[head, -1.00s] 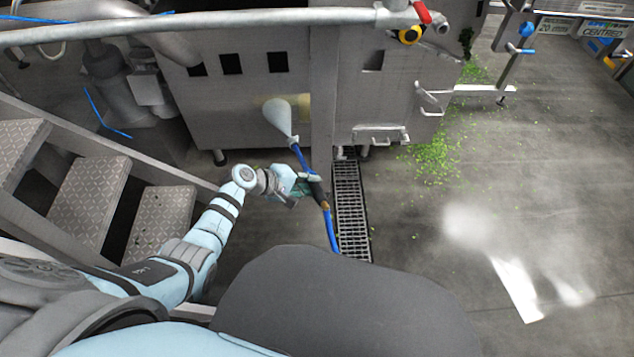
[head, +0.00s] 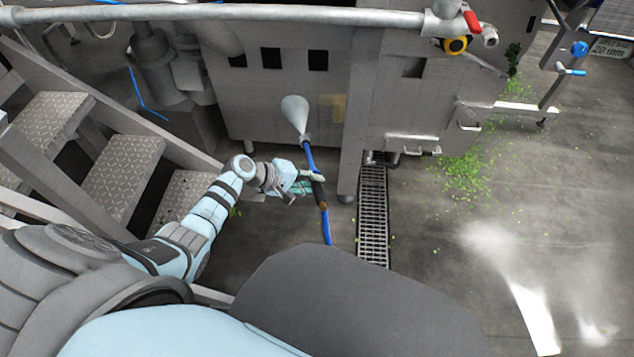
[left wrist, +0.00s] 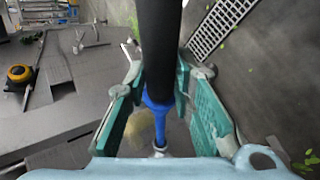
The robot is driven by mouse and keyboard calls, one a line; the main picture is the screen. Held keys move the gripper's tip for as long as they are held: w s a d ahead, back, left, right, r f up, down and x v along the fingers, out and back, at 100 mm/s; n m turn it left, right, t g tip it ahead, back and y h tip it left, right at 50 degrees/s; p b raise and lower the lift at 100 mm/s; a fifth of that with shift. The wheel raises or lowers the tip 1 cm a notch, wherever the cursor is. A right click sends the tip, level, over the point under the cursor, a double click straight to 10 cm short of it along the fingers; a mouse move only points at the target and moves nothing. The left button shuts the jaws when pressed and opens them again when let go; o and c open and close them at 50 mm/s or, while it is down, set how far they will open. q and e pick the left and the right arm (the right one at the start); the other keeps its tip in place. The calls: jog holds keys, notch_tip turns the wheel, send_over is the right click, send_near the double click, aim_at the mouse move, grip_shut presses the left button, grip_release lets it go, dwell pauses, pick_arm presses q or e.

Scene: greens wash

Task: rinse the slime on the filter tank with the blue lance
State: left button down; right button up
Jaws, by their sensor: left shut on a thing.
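The filter tank (head: 255,95) is the grey metal body at the top centre of the head view. A faint yellowish slime patch (head: 333,108) shows on its front face. My left gripper (head: 316,186) is shut on the dark grip of the blue lance (head: 309,158), below and in front of the tank. A pale spray cone (head: 294,112) spreads from the lance tip against the tank face, just left of the patch. The left wrist view shows the dark grip (left wrist: 158,45) between my green-padded fingers and the lance's blue part (left wrist: 159,122). My right gripper is not in view.
Metal steps (head: 122,165) with a rail stand at the left. A floor drain grate (head: 373,215) runs below the tank. Green leaf bits (head: 465,175) lie on the floor at the right. A pipe with a red-handled valve (head: 471,22) crosses above.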

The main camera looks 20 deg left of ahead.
pick_arm(q)
notch_tip(320, 180, up, 6)
jog(key=p, duration=0.5)
jog(key=shift+f, duration=0.15)
dwell(0.4)
jog(key=w+d, duration=0.3)
jog(key=d, duration=0.7)
jog(key=w+d, duration=0.4)
jog(key=d, duration=0.6)
jog(key=shift+b, duration=0.45)
dwell(0.6)
jog(key=shift+f, duration=0.1)
dwell(0.5)
